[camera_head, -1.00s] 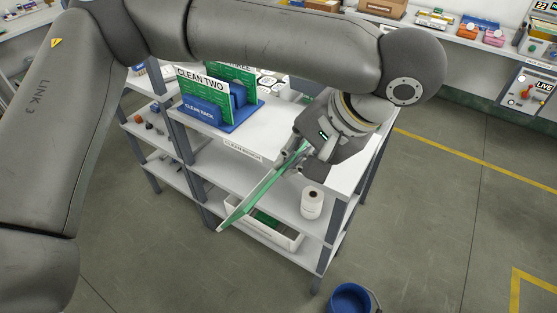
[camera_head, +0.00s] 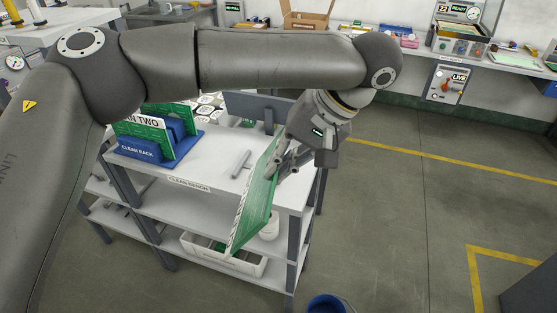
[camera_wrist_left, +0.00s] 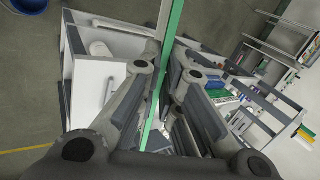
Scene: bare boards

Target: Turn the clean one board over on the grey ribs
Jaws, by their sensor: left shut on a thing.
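My left gripper (camera_head: 283,165) is shut on a green board (camera_head: 258,205), held on edge and tilted at the front right of the clean bench, its lower end hanging past the bench's front edge. A pale strip runs along its left edge; its lettering is too small to read. In the left wrist view the board (camera_wrist_left: 165,75) shows edge-on between the fingers of the gripper (camera_wrist_left: 158,100). Grey ribs cannot be told for certain. My right gripper is not in view.
The clean bench (camera_head: 205,178) has a blue clean rack (camera_head: 150,148) holding green boards, one marked TWO, at left. A grey bar lies on its top. A white bin (camera_head: 225,258) is on a lower shelf. A blue bucket (camera_head: 326,304) stands on the floor.

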